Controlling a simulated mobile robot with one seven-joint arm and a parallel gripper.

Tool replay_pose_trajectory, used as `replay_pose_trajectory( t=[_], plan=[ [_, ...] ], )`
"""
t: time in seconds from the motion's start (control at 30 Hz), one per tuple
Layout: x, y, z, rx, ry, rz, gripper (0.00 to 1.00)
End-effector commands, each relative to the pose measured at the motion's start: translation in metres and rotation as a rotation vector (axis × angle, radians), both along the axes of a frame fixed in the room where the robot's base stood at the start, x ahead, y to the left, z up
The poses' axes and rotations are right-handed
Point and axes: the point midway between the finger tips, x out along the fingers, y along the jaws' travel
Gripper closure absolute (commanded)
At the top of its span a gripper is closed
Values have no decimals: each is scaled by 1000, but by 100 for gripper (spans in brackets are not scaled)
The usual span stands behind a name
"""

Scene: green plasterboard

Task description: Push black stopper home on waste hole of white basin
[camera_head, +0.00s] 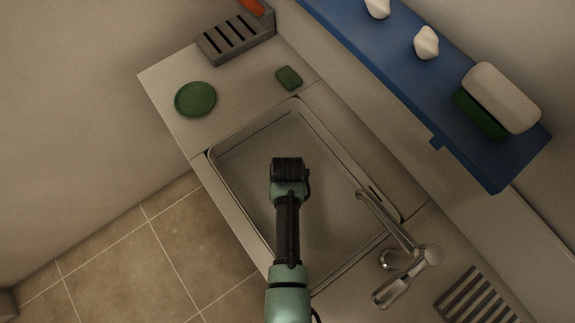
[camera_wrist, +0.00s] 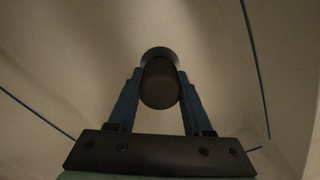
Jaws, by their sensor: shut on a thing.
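The basin (camera_head: 330,150) is a rectangular sink set in the counter; it looks greyish-white in this dim light. My gripper (camera_head: 287,166) is over the basin's middle in the head view and hides what lies under it. In the wrist view my gripper (camera_wrist: 160,88) has its two blue fingers closed on the black stopper (camera_wrist: 160,85), one on each side. A dark rounded rim shows just beyond the stopper's top; I cannot tell whether it is the stopper's flange or the waste hole. The stopper's contact with the basin floor is hidden.
A chrome tap (camera_head: 410,255) reaches over the basin's right side. A green round dish (camera_head: 195,99), a small green block (camera_head: 289,77) and a slotted rack (camera_head: 234,36) stand on the counter beyond. A blue shelf (camera_head: 385,45) runs along the wall at upper right.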

Motion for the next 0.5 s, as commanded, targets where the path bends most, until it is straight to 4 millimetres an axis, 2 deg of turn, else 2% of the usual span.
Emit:
replay_pose_trajectory(
  t=[0.5],
  plan=[
    [0, 0, -17, 0, 0, 0, 100]
  ],
)
